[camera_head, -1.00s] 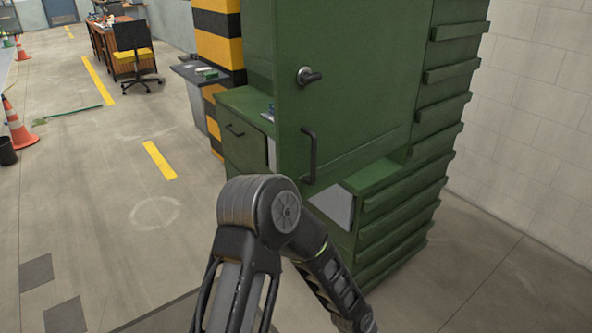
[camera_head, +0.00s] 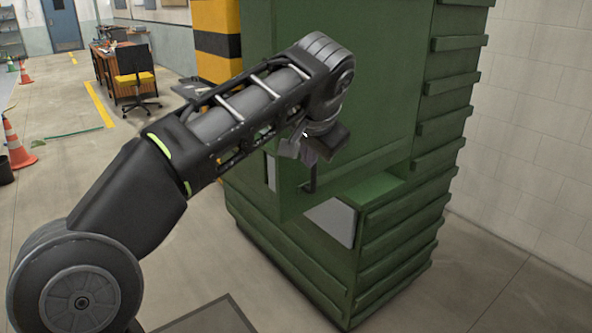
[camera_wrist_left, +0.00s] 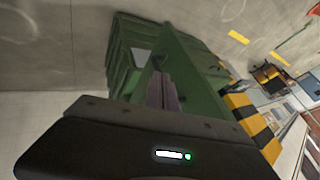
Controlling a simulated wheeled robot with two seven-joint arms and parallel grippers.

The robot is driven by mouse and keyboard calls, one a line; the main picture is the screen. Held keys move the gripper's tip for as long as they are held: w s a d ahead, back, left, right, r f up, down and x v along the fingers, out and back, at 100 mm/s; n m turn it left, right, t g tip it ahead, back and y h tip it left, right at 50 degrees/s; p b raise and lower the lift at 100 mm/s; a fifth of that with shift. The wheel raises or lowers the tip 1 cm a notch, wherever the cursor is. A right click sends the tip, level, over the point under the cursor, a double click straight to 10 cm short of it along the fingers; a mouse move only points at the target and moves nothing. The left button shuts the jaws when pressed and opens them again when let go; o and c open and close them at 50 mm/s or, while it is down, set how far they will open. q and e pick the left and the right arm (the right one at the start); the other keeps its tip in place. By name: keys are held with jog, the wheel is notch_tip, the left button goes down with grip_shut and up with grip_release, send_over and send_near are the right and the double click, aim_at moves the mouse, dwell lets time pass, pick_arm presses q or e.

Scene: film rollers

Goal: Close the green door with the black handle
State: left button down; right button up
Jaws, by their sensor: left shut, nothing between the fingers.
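The green door (camera_head: 392,75) is a tall flat panel on a green cabinet (camera_head: 285,240). It stands out from the cabinet body, with grey surfaces showing at its lower edges; I cannot tell how far open it is. Its black handle (camera_head: 310,183) shows only at its lower end, the rest hidden behind my left gripper (camera_head: 305,150). The gripper is shut and empty, in front of the door near the handle. I cannot tell if it touches. In the left wrist view the shut fingers (camera_wrist_left: 163,92) point toward the green cabinet (camera_wrist_left: 120,60). My right gripper is out of view.
A yellow and black striped pillar (camera_head: 217,45) stands behind the cabinet at left. A chair (camera_head: 135,75) and desk are farther back. Orange cones (camera_head: 16,145) stand at far left. A pale block wall (camera_head: 540,120) is at right. The floor left of the cabinet is mostly clear.

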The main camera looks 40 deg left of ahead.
pick_arm(q)
jog(key=shift+f, duration=0.1)
send_near(294, 179)
notch_tip(294, 179, down, 3)
jog(key=d, duration=0.3)
jog(key=w+a, duration=0.1)
jog(key=w+a+p, duration=0.1)
jog(key=a, duration=0.1)
jog(key=shift+a+f, duration=0.25)
jog(key=shift+a, duration=0.05)
jog(key=shift+w+a+f, duration=0.1)
jog(key=shift+w+a, duration=0.1)
jog(key=shift+a, duration=0.35)
